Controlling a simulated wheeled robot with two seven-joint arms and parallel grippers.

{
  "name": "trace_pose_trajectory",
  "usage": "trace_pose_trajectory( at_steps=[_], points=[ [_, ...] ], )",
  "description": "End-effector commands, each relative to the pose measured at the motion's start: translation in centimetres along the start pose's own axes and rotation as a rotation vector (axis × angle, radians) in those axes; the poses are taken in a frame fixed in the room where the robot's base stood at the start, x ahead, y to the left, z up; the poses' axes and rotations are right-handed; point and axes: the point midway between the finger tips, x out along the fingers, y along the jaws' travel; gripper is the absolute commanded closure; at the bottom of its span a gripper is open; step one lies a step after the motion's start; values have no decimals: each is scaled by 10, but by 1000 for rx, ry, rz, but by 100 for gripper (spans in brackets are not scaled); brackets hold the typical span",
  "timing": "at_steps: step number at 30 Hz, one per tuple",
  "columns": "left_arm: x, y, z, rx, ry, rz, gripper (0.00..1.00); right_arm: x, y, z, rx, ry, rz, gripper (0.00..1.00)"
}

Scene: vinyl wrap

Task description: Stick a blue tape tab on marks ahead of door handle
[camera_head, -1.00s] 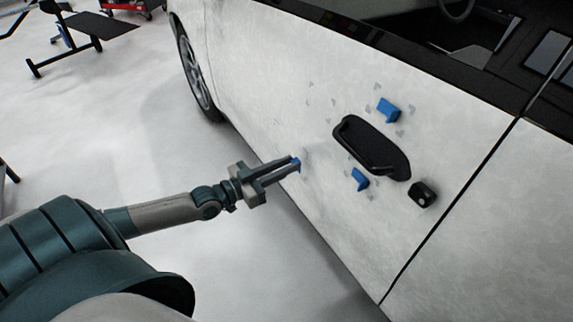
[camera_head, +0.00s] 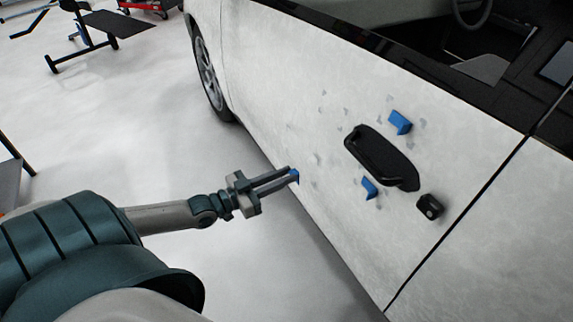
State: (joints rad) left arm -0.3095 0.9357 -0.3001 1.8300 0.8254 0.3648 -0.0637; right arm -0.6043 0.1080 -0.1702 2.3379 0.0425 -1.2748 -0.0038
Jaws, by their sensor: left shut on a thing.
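My left gripper (camera_head: 291,174) is shut on a small blue tape tab (camera_head: 295,176), most of which the fingers hide. It is to the left of the door handle (camera_head: 381,157), in front of the white car door (camera_head: 300,120); I cannot tell whether the tab touches the door. The black handle sits in a dark oval recess. One blue tab (camera_head: 400,122) is on the door above the handle and another blue tab (camera_head: 369,188) is below it. Faint grey marks (camera_head: 320,131) show on the door left of the handle. My right gripper is out of view.
A small black block (camera_head: 429,206) is on the door below and right of the handle. The front wheel (camera_head: 207,72) is at the upper left. A dark bench (camera_head: 115,24) stands farther back. The pale floor beside the car is clear.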

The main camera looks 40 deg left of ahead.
Motion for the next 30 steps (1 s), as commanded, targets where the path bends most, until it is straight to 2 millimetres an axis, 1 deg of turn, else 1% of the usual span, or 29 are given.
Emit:
trace_pose_trajectory(
  at_steps=[15,30],
  points=[
    [-21,0,-1,0,-1,-1,100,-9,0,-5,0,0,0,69],
    [-23,0,-1,2,-1,1,100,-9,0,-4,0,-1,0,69]
  ],
)
